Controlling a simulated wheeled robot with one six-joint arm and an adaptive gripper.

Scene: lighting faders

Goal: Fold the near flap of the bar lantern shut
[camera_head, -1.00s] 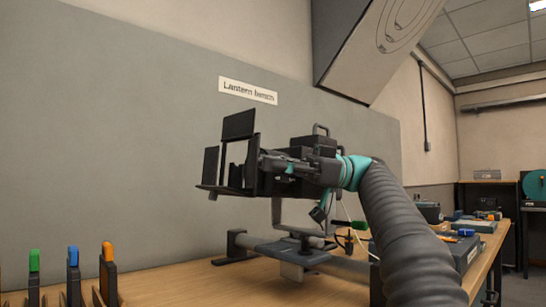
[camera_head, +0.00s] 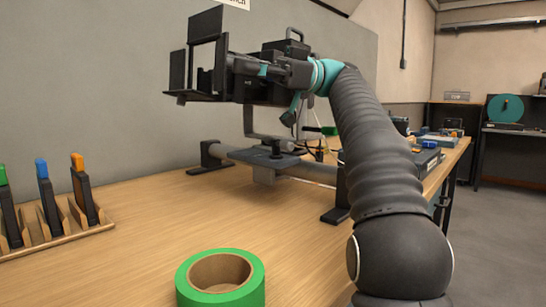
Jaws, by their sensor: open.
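The black bar lantern (camera_head: 283,55) is on a stand above the bench, at upper left of the head view, with its flaps at its left, front end. The upper flap (camera_head: 205,25) stands up, a side flap (camera_head: 178,70) stands at the far left, and a lower flap (camera_head: 190,97) sticks out nearly level. A narrow dark upright piece (camera_head: 221,65) shows by the gripper; I cannot tell whether it is the near flap. My gripper (camera_head: 236,67) is open, pointing left in front of the lantern's near side. Its fingertips blend into the dark parts, so contact is unclear.
A green tape roll (camera_head: 220,280) lies at the bench's front. A wooden rack (camera_head: 60,232) at left holds tools with green, blue and orange tops. The stand's clamp and rail (camera_head: 270,157) lie under the lantern. The wooden bench (camera_head: 150,210) is clear between them.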

